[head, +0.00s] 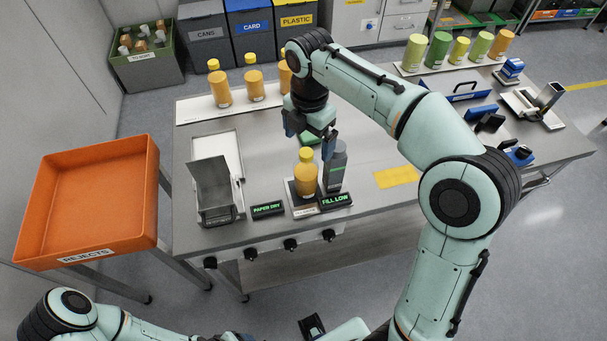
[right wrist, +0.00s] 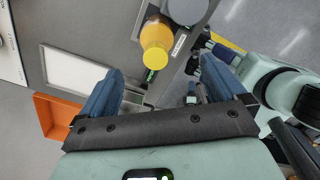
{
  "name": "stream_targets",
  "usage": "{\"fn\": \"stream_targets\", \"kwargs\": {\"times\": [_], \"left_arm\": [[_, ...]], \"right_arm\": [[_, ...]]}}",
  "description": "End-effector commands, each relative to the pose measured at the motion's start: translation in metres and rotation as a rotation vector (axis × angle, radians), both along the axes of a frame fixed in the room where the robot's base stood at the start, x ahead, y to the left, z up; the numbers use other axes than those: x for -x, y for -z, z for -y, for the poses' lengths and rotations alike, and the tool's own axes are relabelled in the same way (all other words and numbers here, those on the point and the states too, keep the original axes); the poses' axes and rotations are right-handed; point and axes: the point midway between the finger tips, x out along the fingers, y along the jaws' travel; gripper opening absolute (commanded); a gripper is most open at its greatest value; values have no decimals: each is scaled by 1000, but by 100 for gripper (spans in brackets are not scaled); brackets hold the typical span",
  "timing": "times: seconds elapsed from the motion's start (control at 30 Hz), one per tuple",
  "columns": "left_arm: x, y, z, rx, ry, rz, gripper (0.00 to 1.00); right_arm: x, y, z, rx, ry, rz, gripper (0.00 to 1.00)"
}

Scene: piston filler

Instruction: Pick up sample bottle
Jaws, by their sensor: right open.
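The sample bottle (head: 306,178) is orange with a yellow cap. It stands upright on a small dark plate at the front of the bench, beside a grey cylinder (head: 335,168). My right gripper (head: 309,139) is open, fingers pointing down, just above and slightly behind the bottle. In the right wrist view the bottle (right wrist: 156,42) shows beyond the gap between the open fingers (right wrist: 161,72), with nothing held. My left arm enters at the lower left of the head view; its gripper is not clearly visible.
Displays reading PAPER DRY (head: 267,210) and FILL LOW (head: 336,201) flank the bottle's plate. A grey open holder (head: 213,190) stands left. Several orange bottles stand on a white mat (head: 196,117) behind. An orange rejects tray (head: 92,200) is at left; green bottles stand at back right.

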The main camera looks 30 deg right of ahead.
Motion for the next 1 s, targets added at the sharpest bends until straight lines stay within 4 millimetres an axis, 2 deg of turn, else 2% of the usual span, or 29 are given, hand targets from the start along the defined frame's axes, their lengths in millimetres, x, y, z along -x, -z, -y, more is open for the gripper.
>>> {"fn": "stream_targets", "kwargs": {"times": [0.03,0.13,0.4,0.7,1.0], "left_arm": [[3,6,0,0,0,-4,69],[5,10,0,0,0,-6,69],[7,13,0,0,0,-7,69],[10,20,0,0,0,-10,69],[10,20,0,0,0,-10,69]], "right_arm": [[1,15,0,1,1,-5,97],[1,31,0,1,1,-4,97],[-1,51,0,1,2,-2,97],[-4,92,-2,-1,1,-1,97],[-4,96,-2,0,1,1,97]]}}
